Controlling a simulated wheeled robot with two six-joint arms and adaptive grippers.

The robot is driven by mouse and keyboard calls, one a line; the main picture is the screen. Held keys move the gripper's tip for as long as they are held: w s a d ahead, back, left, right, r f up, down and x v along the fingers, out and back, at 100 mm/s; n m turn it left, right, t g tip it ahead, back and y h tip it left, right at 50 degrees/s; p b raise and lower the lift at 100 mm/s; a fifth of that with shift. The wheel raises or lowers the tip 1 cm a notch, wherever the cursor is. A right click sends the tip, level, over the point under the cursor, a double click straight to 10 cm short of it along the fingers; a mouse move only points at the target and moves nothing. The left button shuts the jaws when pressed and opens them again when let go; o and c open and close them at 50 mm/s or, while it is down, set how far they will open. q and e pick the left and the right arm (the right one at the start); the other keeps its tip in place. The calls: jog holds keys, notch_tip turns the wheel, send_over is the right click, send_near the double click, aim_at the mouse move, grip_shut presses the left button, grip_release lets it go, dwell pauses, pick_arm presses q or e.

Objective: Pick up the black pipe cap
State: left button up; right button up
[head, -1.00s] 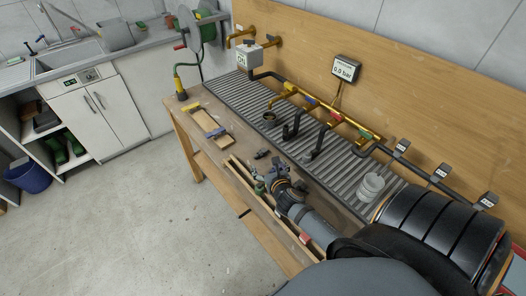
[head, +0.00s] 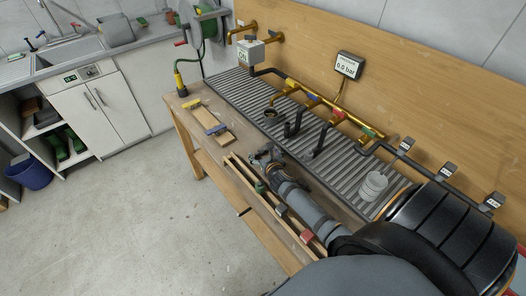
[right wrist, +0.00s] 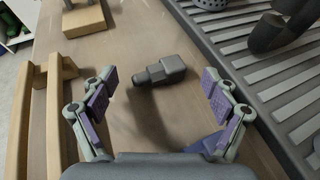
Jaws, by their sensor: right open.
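The black pipe cap (right wrist: 162,70) lies on its side on the wooden bench top in the right wrist view. It is a dark piece with a thick body and a narrower end. My right gripper (right wrist: 158,88) is open, with one finger on each side of the cap's place in the picture and nothing between the pads. The cap looks apart from both fingers. In the head view, my right gripper (head: 262,158) is over the bench and hides the cap. My left gripper is not in view.
A ribbed grey drain tray (right wrist: 289,97) lies to the right of the cap, with dark pipe ends above it. A wooden rack (right wrist: 22,120) stands at the left. A wooden board (head: 207,118) lies farther along the bench. Bare bench surrounds the cap.

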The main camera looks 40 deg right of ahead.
aim_at(263, 152)
jog(key=shift+x, duration=0.95)
jog(key=shift+s, duration=0.2)
jog(key=shift+c, duration=1.1)
jog(key=c, duration=0.7)
jog(key=shift+r, duration=0.35)
notch_tip(263, 152, up, 3)
jog(key=shift+f+p, duration=0.15)
jog(key=shift+p, duration=0.5)
jog(key=s+r, duration=0.1)
jog(key=a+r, duration=0.1)
jog(key=s+a+r+p, duration=0.1)
jog(key=r, duration=0.1)
jog(key=shift+s+a, duration=0.1)
jog(key=shift+s, duration=0.25)
jog(key=s+a+r, duration=0.5)
jog(key=s+a, duration=0.1)
jog(key=s, duration=0.2)
jog(key=shift+a+r+b, duration=0.25)
jog(key=shift+r+b, duration=0.1)
jog(key=shift+b, duration=0.1)
